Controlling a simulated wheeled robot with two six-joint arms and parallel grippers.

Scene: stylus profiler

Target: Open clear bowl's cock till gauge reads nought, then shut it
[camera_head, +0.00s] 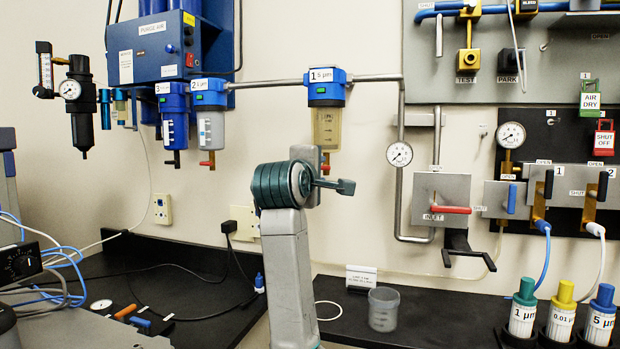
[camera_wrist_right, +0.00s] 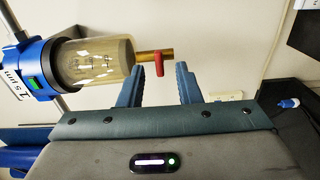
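Filter 1 has a blue cap and a see-through, tan-tinted bowl (camera_head: 327,128) on the wall pipe. Such a bowl fills the upper left of the right wrist view (camera_wrist_right: 95,62), lying sideways there. Its brass drain cock (camera_wrist_right: 146,65) has a red lever (camera_wrist_right: 159,63) set across the spout. My right gripper (camera_wrist_right: 158,78) is open, its two blue fingers apart near the cock, with nothing between them that I can see held. In the head view the right gripper (camera_head: 335,178) is just below this bowl. A round gauge (camera_head: 400,153) hangs to the right; its reading is too small. My left gripper is out of view.
Filter 2 (camera_head: 211,130), with a paler bowl and red lever, and filter 3 (camera_head: 173,115) hang to the left. The INLET box (camera_head: 442,200) with a red handle is to the right. A clear beaker (camera_head: 383,309) stands on the dark bench below.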

